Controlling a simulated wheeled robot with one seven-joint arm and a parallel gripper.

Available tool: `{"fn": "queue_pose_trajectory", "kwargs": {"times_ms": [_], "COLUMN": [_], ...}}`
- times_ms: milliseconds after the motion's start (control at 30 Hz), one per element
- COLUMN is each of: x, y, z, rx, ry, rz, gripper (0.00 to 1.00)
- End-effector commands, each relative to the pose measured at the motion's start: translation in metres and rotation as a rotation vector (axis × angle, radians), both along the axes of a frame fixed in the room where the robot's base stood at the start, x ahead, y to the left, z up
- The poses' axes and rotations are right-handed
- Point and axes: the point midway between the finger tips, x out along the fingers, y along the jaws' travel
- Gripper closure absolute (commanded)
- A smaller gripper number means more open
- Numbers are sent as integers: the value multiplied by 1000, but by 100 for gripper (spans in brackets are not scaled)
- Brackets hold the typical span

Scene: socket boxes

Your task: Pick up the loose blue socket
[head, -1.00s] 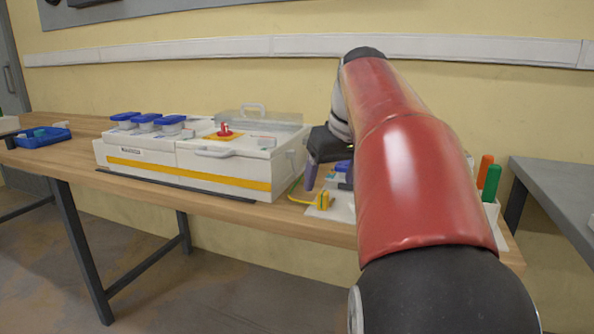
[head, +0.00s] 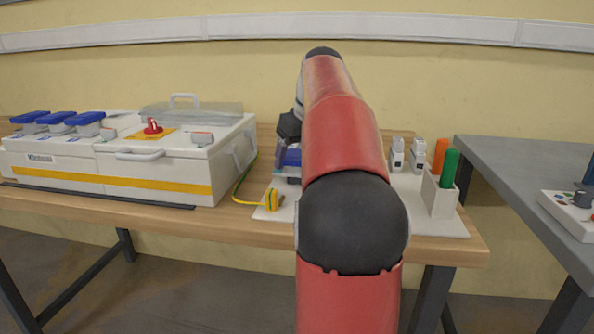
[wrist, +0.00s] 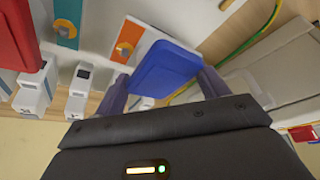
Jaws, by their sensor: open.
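The blue socket (wrist: 166,68) has a blue lid and a pale body below it. In the wrist view it sits between the two dark purple fingers of my gripper (wrist: 164,80), one on each side. The fingers are open, and I cannot tell whether either touches it. In the head view my gripper (head: 281,156) is low over the white board (head: 262,213) on the bench. A blue part (head: 292,158) shows beside it there, mostly hidden by my arm.
A yellow-green cable (head: 240,187) with a yellow plug (head: 272,199) lies left of my gripper. The large white box (head: 120,165) carries several blue-lidded sockets. White modules (head: 417,157) and a holder with an orange and a green handle (head: 442,196) stand right.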

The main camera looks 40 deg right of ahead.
Motion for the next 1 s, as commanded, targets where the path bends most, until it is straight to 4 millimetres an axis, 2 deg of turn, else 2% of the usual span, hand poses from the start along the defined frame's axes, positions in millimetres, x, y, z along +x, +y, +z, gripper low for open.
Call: {"fn": "queue_pose_trajectory", "kwargs": {"times_ms": [233, 600, 867, 1000], "x": [1, 1, 1, 1], "y": [0, 0, 0, 0], "z": [-2, -1, 0, 9], "rx": [-1, -1, -1, -1], "ry": [-1, -1, -2, -2], "rz": [0, 0, 0, 1], "gripper": [27, 76, 76, 76]}}
